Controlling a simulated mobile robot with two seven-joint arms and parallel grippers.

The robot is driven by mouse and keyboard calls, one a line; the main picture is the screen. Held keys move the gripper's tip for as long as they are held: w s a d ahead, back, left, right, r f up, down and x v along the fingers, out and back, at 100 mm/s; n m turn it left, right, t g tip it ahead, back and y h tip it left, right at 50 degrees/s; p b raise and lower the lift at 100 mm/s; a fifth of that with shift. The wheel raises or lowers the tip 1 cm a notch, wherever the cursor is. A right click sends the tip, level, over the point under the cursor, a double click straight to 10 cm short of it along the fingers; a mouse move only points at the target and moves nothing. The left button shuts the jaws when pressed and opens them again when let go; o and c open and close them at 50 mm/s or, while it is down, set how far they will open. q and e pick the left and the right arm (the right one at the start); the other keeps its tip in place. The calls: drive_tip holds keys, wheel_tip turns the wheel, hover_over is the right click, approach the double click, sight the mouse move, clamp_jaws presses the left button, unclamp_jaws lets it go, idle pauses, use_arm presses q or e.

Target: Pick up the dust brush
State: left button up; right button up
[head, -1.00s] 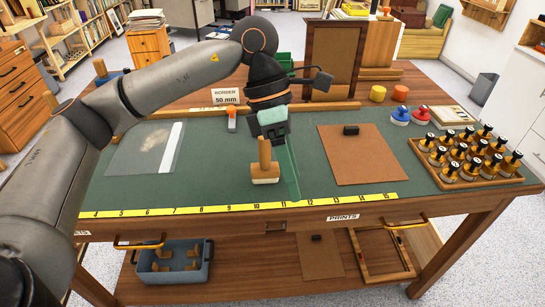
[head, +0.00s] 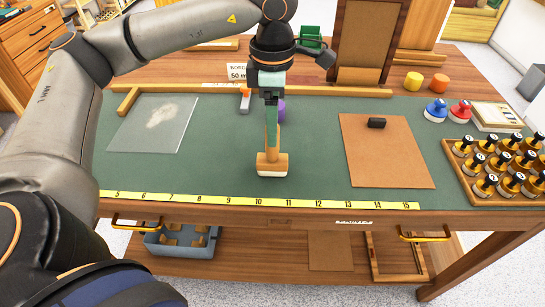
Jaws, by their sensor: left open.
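The dust brush (head: 271,168) stands upright on the green work mat near its front edge. It has a wooden block with pale bristles below and an upright wooden handle. My left gripper (head: 271,107) is open and points down, directly over the brush handle. A narrow green, glassy strip (head: 272,125) shows below the gripper and overlaps the upper handle in the picture; I cannot tell if it touches the handle. My right gripper is out of view.
A brown board (head: 385,160) with a black block lies right of the brush. A cloudy clear sheet (head: 155,135) lies left. A yellow ruler strip (head: 215,199) runs along the front edge. A purple item (head: 281,110) is just behind the gripper.

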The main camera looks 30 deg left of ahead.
sight(272, 151)
use_arm(q)
wheel_tip(272, 151, down, 5)
clamp_jaws()
idle(0.8)
